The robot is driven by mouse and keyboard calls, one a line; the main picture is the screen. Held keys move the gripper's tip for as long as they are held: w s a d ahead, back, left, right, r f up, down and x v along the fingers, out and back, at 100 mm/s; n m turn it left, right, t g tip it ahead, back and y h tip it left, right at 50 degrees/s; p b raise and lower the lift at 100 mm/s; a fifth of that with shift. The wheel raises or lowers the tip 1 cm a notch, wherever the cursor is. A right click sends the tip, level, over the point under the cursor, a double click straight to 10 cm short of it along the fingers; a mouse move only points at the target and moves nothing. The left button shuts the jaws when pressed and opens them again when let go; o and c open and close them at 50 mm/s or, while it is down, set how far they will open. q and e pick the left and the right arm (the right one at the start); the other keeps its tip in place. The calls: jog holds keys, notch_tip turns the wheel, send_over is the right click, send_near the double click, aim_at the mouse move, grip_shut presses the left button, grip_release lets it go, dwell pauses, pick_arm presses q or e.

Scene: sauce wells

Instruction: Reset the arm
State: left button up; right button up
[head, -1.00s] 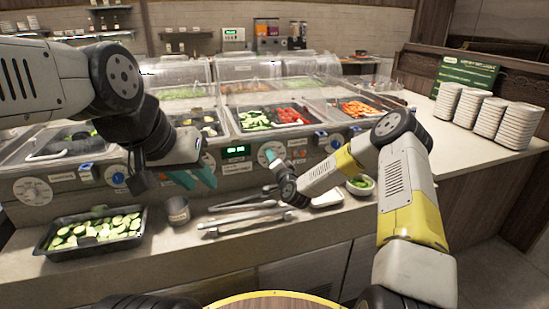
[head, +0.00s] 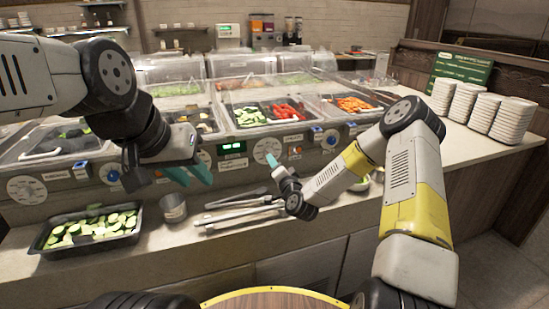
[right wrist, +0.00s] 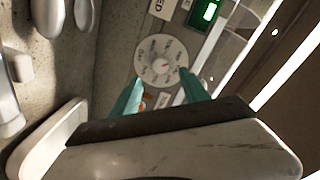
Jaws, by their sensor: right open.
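My left gripper (head: 188,175) has teal fingers and hangs in front of the counter's control panel, above a small metal cup. Its two fingers stand apart with nothing between them. My right gripper (head: 275,171) is in front of the panel near a white dial, partly hidden by its own wrist. In the right wrist view its teal fingers (right wrist: 156,92) are spread and empty, with the round dial (right wrist: 161,61) beyond them. My right arm reaches in from the right with its elbow raised.
A black tray of cucumber slices (head: 92,230) sits on the front ledge at left. Beside it are the metal cup (head: 173,208) and several tongs (head: 238,214). A small bowl (head: 360,184) is partly behind my right arm. Plate stacks (head: 489,110) stand at right.

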jog(key=s+d+r+n+g+h, duration=0.1)
jog(key=s+d+r+n+g, duration=0.25)
jog(key=s+r, duration=0.4)
jog(key=s+d+r+n+g+h, duration=0.1)
jog(key=s+d+r+n+g, duration=0.3)
jog(key=s+r, duration=0.4)
jog(key=s+d+r+g, duration=0.1)
jog(key=s+d+r, duration=0.1)
jog(key=s, duration=1)
jog(key=s+d+r+n+g, duration=0.1)
jog(key=s+r, duration=0.4)
jog(key=s, duration=0.7)
jog(key=shift+d+g+h, duration=0.3)
jog(key=shift+d+g, duration=0.35)
jog(key=shift+d, duration=0.15)
